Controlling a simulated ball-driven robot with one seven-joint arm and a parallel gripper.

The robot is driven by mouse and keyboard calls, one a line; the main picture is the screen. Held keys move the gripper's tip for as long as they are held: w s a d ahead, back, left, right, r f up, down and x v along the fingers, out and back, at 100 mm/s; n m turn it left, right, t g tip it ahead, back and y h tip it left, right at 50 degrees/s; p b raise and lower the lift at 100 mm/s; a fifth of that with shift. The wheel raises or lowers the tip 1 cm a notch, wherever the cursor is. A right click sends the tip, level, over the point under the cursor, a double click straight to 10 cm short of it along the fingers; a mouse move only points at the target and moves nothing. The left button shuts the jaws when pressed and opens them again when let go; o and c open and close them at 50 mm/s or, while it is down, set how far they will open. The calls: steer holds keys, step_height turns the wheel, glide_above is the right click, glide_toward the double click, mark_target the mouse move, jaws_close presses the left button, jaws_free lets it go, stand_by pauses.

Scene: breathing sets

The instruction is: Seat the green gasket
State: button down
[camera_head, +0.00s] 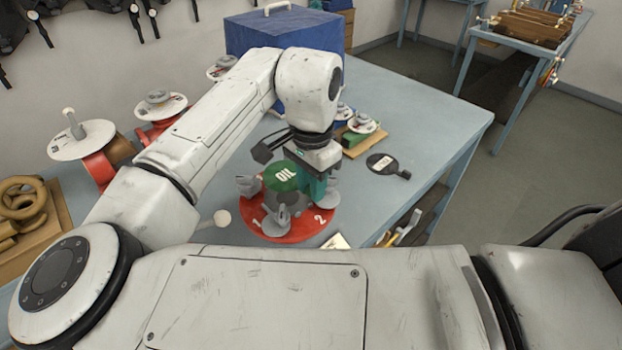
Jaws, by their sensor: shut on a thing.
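A flat green round piece marked "OIL" (282,175), which I take to be the green gasket, shows just left of and below my wrist. My gripper (316,188) points down beside it, with teal parts showing under the wrist. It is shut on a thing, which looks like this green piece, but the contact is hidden. Below is a grey body (285,205) with several grey knobs around it, on a red round base (292,234) marked 1 and 2. I cannot tell whether the green piece touches the grey body.
A black paddle-shaped tag (387,165) lies to the right on the blue-grey table (425,115). A blue box (250,35) stands behind. White discs on red stands (98,168) are at left, by a wooden tray (50,240). The table's right edge is close.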

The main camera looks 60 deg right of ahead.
steer(key=shift+f+b, duration=1.1)
steer(key=shift+f, duration=1.1)
steer(key=shift+s+p, duration=0.1)
steer(key=shift+p, duration=0.45)
steer(key=shift+f+b, duration=0.65)
steer(key=shift+f, duration=0.35)
steer(key=c, duration=0.8)
jaws_free()
step_height(320, 180, up, 11)
steer(key=shift+f+b, duration=0.1)
steer(key=shift+b, duration=0.45)
